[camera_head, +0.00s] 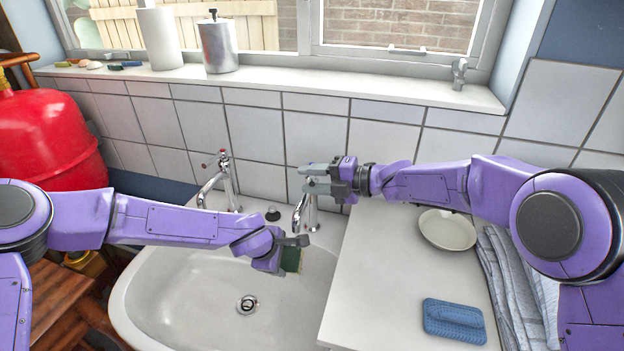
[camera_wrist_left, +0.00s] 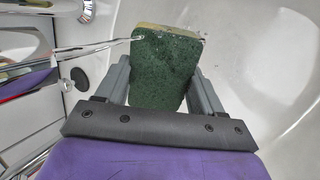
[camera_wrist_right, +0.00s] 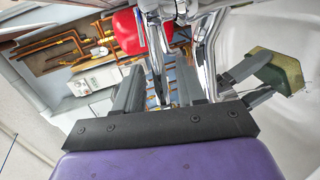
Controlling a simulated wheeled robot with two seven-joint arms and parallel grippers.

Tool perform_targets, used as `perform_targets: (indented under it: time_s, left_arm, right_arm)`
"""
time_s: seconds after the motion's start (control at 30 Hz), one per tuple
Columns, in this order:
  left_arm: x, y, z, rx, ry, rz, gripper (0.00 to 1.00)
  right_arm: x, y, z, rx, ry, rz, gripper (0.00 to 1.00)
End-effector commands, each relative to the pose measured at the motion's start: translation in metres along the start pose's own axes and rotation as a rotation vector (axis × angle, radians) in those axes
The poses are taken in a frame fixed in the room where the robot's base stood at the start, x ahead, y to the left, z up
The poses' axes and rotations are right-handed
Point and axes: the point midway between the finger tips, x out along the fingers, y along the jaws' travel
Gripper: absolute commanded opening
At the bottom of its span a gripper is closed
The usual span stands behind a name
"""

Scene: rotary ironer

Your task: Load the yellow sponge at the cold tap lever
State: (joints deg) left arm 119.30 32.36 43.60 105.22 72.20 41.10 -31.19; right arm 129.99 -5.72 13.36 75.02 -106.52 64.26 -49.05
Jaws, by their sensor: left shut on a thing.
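My left gripper (camera_head: 299,241) is shut on the yellow sponge (camera_head: 291,260), which has a dark green scouring side, and holds it above the right part of the basin. The sponge fills the space between the fingers in the left wrist view (camera_wrist_left: 166,72) and also shows in the right wrist view (camera_wrist_right: 277,68). The right-hand tap (camera_head: 301,214) stands behind the sponge; its top and lever are hidden by my right gripper (camera_head: 312,179). That gripper's fingers are apart, with chrome tap parts showing between them in the right wrist view (camera_wrist_right: 158,75); contact cannot be told.
The white basin (camera_head: 190,300) has a drain (camera_head: 247,304) and a left tap (camera_head: 222,180) with a red mark. On the right, the white counter (camera_head: 385,270) carries a plate (camera_head: 447,230), a blue pad (camera_head: 455,320) and folded cloths (camera_head: 510,280). A red cylinder (camera_head: 45,135) stands left.

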Motion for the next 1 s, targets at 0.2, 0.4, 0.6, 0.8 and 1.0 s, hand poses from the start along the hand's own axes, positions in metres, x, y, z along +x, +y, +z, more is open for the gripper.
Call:
perform_targets:
  time_s: [0.2, 0.4, 0.6, 0.8, 1.0]
  left_arm:
    - [0.000, 0.000, 0.000, 0.000, 0.000, 0.000, 0.43]
    - [0.000, 0.000, 0.000, 0.000, 0.000, 0.000, 0.43]
    - [0.000, 0.000, 0.000, 0.000, 0.000, 0.000, 0.43]
    - [0.000, 0.000, 0.000, 0.000, 0.000, 0.000, 0.43]
    - [0.000, 0.000, 0.000, 0.000, 0.000, 0.000, 0.43]
  right_arm:
    - [-0.015, 0.001, 0.001, 0.002, -0.002, 0.000, 0.39]
    - [-0.067, 0.001, 0.001, 0.001, -0.003, 0.001, 0.39]
    - [-0.107, 0.000, 0.001, 0.001, -0.002, 0.001, 0.39]
    - [-0.120, 0.000, 0.000, 0.001, 0.000, 0.000, 0.39]
    - [-0.120, 0.000, 0.000, 0.001, 0.000, 0.000, 0.39]
